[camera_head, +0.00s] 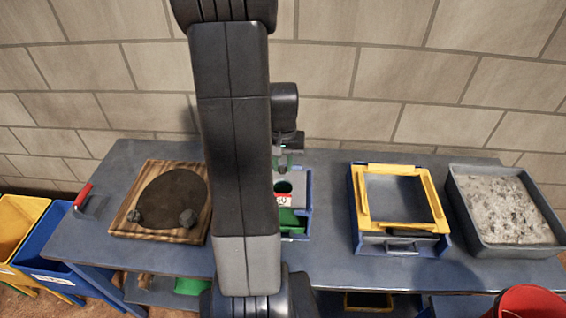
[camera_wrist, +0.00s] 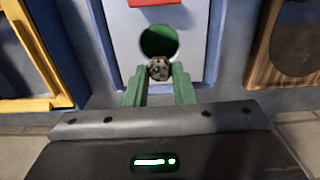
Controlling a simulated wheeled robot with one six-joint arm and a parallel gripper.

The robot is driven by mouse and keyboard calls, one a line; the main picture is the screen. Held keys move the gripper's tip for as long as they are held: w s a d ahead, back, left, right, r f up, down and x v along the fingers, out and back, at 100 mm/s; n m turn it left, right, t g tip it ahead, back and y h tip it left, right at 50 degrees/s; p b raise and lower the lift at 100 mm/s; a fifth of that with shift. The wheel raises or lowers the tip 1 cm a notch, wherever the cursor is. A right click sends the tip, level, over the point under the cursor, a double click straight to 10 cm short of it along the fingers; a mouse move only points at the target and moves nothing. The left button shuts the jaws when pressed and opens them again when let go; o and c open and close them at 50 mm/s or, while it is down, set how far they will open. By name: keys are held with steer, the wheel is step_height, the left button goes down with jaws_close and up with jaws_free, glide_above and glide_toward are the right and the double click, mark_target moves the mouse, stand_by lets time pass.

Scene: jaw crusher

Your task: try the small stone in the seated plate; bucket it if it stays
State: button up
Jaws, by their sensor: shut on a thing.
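The small grey stone (camera_wrist: 159,69) is pinched between the green fingertips of my gripper (camera_wrist: 160,78) in the wrist view. It sits beside the round hole, just short of its near edge; whether it touches the plate I cannot tell. The pale seated plate (camera_wrist: 193,40) with its one round hole lies in a blue-framed stand, seen in the head view (camera_head: 306,205). My gripper (camera_head: 282,162) is over the plate's far part there, with the stone not discernible. A red bucket (camera_head: 530,303) is at the bottom right, partly cut off.
A yellow-framed box (camera_head: 432,205) and a grey tray of rubble (camera_head: 550,233) stand right. Yellow and blue bins (camera_head: 50,272) stand left, below the bench. A red-handled tool (camera_head: 83,196) lies at the left edge.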

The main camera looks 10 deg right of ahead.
steer(key=shift+f+b, duration=2.5)
steer(key=shift+f, duration=0.4)
steer(key=o, duration=1)
steer(key=shift+o, duration=0.2)
steer(key=shift+r, duration=0.1)
step_height(320, 180, up, 14)
steer(key=shift+f+b, duration=0.15)
steer(key=shift+b, duration=0.35)
